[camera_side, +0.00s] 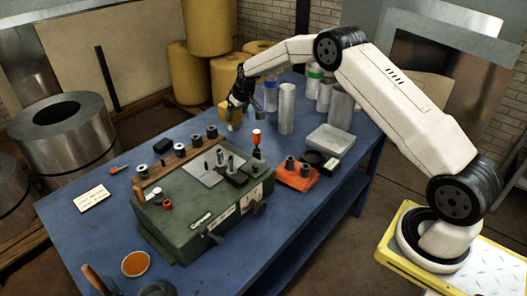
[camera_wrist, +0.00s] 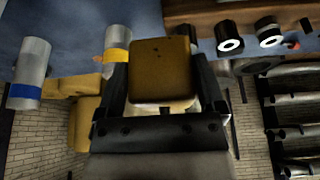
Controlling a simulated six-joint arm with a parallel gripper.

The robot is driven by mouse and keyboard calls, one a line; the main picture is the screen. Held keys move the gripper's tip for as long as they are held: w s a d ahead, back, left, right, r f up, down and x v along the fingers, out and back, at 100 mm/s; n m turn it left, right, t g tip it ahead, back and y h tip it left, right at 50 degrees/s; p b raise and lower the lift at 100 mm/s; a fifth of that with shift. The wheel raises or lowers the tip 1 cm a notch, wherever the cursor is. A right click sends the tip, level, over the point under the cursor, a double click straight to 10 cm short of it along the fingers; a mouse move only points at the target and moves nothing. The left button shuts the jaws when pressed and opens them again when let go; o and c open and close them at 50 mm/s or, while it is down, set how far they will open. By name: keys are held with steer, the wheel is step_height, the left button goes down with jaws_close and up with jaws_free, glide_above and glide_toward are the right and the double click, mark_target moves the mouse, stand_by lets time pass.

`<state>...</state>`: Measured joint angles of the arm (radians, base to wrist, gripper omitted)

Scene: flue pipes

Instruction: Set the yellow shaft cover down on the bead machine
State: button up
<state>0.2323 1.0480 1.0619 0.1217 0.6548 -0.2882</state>
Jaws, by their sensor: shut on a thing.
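The yellow shaft cover (camera_wrist: 163,72), a boxy dull yellow piece, is between the two dark jaws of my gripper (camera_wrist: 165,95) in the wrist view. My gripper is shut on it. In the side view my gripper (camera_side: 235,108) hangs over the far part of the blue table, behind the bead machine and apart from it. Yellow shows by the jaws there, but the cover is hard to tell from the yellow rolls behind. The green bead machine (camera_side: 182,212) stands on the near part of the table, with a grey plate and dark shafts on top.
Grey pipes (camera_side: 286,108) stand right of my gripper, some with coloured bands. An orange block (camera_side: 297,178) and a grey box (camera_side: 330,141) lie right of the machine. Several rollers (camera_side: 180,151) line a wooden rack at its back. A red-capped tool (camera_side: 257,140) stands behind the machine.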

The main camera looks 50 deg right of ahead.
steer(key=s+a+r, duration=0.5)
steer(key=a+r, duration=0.2)
steer(key=a, duration=0.2)
step_height(320, 180, up, 4)
glide_above(231, 160)
steer(key=shift+s, duration=0.35)
steer(key=shift+f, duration=0.2)
steer(key=shift+f, duration=2.7)
steer(key=shift+f, duration=2.55)
stand_by(0.5)
